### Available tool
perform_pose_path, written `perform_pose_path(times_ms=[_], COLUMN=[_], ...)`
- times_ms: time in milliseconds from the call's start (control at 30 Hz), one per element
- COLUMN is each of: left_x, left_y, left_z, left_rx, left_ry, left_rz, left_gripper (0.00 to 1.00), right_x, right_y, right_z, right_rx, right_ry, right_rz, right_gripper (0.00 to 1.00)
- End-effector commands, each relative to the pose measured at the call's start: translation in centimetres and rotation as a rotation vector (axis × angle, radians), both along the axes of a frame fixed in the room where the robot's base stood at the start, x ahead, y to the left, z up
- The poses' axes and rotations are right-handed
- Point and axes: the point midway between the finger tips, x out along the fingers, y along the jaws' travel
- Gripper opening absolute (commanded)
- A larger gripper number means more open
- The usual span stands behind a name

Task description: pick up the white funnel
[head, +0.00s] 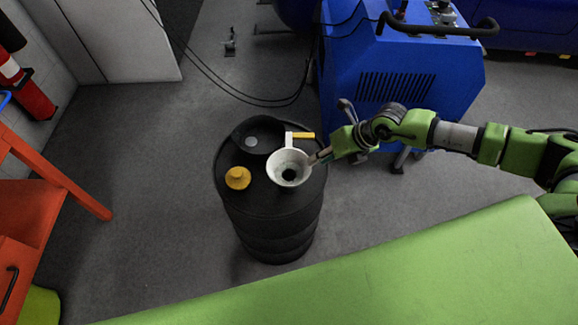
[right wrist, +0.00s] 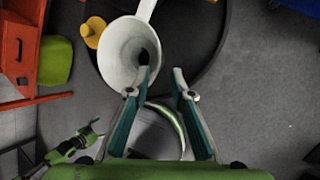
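The white funnel (head: 276,170) sits mouth up on top of the black barrel (head: 278,220), with a dark hole in its bowl. A white arm with a yellow end rises behind it. My right gripper (head: 318,158) is at the funnel's right rim. In the right wrist view my right gripper (right wrist: 163,72) is open, its fingers apart. One fingertip overlaps the bowl of the funnel (right wrist: 115,50); the other is outside the rim. I cannot tell whether they touch it. A small green arm end, likely my left gripper (right wrist: 97,130), shows at lower left; its fingers are too small to read.
A yellow cap (head: 238,178) and a black round pan (head: 250,140) are on the barrel top beside the funnel. A blue machine (head: 395,85) stands behind to the right. An orange cart (head: 35,200) is at left. Grey floor lies open around the barrel.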

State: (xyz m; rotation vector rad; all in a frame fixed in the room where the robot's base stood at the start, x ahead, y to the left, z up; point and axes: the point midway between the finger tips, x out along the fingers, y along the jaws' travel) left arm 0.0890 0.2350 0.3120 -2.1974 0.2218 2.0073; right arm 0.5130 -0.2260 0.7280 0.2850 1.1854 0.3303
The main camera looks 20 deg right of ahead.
Motion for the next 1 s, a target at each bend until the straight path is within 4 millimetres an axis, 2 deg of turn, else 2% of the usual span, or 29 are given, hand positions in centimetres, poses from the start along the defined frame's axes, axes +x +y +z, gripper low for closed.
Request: perform_pose_path(times_ms=[267,533,833,867,933,1000], left_x=[0.1,0.1,0.1,0.1,0.1,0.1], left_y=[0.0,0.0,0.0,0.0,0.0,0.0], left_z=[0.3,0.6,0.6,0.5,0.5,0.5], left_rx=[0.0,0.0,0.0,0.0,0.0,0.0], left_ry=[-0.001,-0.002,-0.001,-0.001,-0.001,-0.001], left_rz=[0.0,0.0,0.001,0.001,0.001,0.001], left_gripper=[0.88,0.88,0.88,0.88,0.88,0.88], right_x=[0.9,2.3,2.5,2.5,2.5,2.5], right_y=[1.1,2.8,3.1,3.0,3.0,3.0], right_z=[-1.8,-4.9,-5.5,-5.5,-5.5,-5.5], right_rx=[0.001,0.001,0.001,0.001,0.001,0.001], right_ry=[-0.002,-0.001,-0.002,-0.001,-0.001,-0.001], right_rz=[0.002,0.001,0.0,0.001,0.001,0.001], right_gripper=[0.22,0.22,0.22,0.19,0.01,0.0])
